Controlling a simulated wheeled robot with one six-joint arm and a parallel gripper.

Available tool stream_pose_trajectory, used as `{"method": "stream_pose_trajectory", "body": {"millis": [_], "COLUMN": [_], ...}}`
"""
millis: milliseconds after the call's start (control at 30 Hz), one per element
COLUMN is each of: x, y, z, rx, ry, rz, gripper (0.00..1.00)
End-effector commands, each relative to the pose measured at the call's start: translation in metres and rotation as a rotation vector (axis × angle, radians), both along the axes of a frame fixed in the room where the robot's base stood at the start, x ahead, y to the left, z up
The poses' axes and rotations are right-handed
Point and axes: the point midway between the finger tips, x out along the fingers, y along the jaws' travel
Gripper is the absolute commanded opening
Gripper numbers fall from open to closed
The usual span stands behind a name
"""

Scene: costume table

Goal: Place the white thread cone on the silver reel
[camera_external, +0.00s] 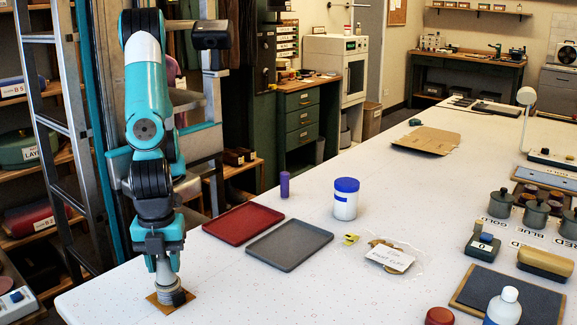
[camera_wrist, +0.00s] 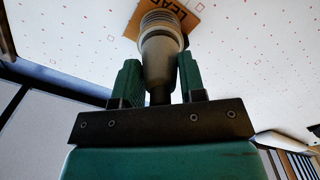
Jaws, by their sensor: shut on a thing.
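My gripper (camera_external: 166,262) points down over the near left corner of the table. Its green fingers (camera_wrist: 160,88) are shut on a pale grey-beige tapered piece (camera_wrist: 158,62), which I take to be the white thread cone. Its narrow end is toward my gripper and its wide ribbed end faces the table. The cone also shows below my gripper in the external view (camera_external: 166,277). A dark round piece (camera_external: 178,298) shows at its foot, on a brown card (camera_external: 158,303). I cannot tell whether the cone touches it, and I cannot clearly make out the silver reel.
The card (camera_wrist: 190,12) carries dark lettering. A red tray (camera_external: 243,223) and a grey tray (camera_external: 289,246) lie to the right. Beyond are a purple cylinder (camera_external: 284,185), a blue-lidded white jar (camera_external: 345,204) and a labelled clear bag (camera_external: 388,258). The table's front middle is clear.

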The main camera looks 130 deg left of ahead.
Motion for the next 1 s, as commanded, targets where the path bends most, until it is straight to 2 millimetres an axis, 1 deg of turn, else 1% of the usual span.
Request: {"method": "stream_pose_trajectory", "body": {"millis": [33,67,100,133,367,533,667,800,900,1000], "x": [0.000,0.000,0.000,0.000,0.000,0.001,0.001,0.001,0.001,0.001], "y": [0.000,0.000,0.000,0.000,0.000,0.000,-0.001,0.000,-0.001,0.000], "z": [-0.001,-0.001,-0.001,-0.001,0.000,0.011,0.035,0.068,0.088,0.105], "rx": [0.001,0.000,0.001,0.001,0.000,-0.002,-0.004,-0.004,-0.003,-0.001], "ry": [0.001,0.000,0.001,0.001,0.000,-0.004,-0.006,-0.006,-0.004,-0.003], "rz": [0.000,0.000,0.000,0.000,0.000,0.000,0.000,0.000,0.000,0.000], "gripper": [0.44,0.51,0.60,0.63,0.63,0.63,0.63,0.63,0.63,0.63]}}
